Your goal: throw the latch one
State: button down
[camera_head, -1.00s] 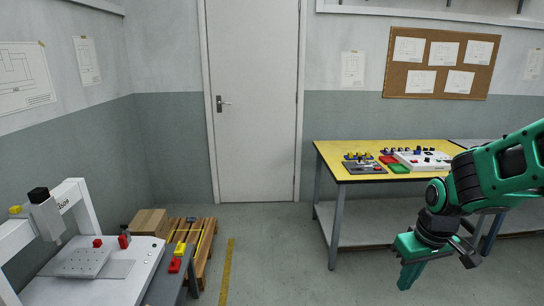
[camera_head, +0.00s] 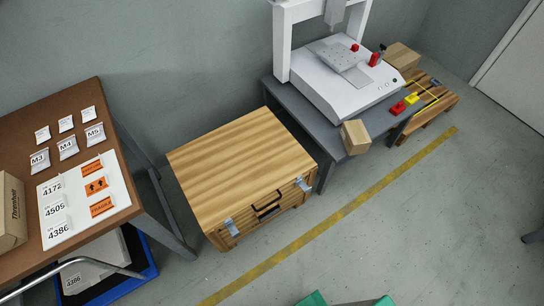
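A wooden chest (camera_head: 240,152) with a striped lid stands on the floor near the middle of the head view, its lid down. Two metal latches are on its front: a left latch (camera_head: 231,227) and a right latch (camera_head: 303,184). No label shows which is latch one, and whether either is thrown is too small to tell. A dark handle (camera_head: 266,209) sits between them. Only green parts of my arm show at the bottom edge, well apart from the chest. My gripper cannot be made out.
A brown table (camera_head: 136,205) with cards and small bags stands left, a blue bin (camera_head: 145,276) under it. A grey bench (camera_head: 327,142) with a white gantry machine (camera_head: 340,100) stands right. Floor in front is clear.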

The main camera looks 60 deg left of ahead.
aim_at(232, 229)
jog(key=u, duration=2.55)
